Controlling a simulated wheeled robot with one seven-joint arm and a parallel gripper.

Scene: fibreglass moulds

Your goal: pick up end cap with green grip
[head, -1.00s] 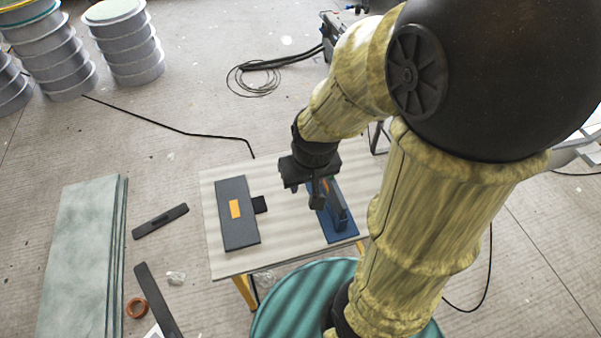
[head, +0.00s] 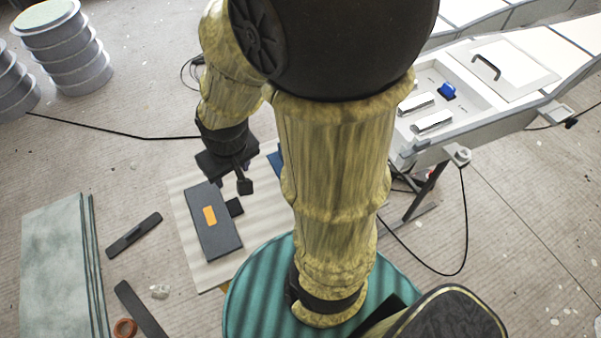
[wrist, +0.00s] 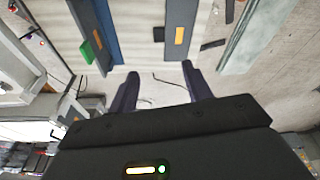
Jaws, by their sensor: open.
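A long dark piece with a green grip (wrist: 92,50) on its side shows in the wrist view, next to a blue strip (wrist: 107,30) on the table. In the head view my arm hides most of this spot, and only a bit of blue (head: 274,158) shows. My gripper (wrist: 160,75) is open, with nothing between its fingers. In the wrist view the green grip lies up and left of the fingertips, apart from them. In the head view my gripper is above the table's far part, by the dark panel with the orange patch.
The dark panel with an orange patch (head: 222,238) and a black tab lies on the pale table (head: 184,212). A white trough (head: 520,118) with a blue block stands at the right. Dark strips (head: 134,235) and greenish sheets (head: 50,268) lie on the floor at left.

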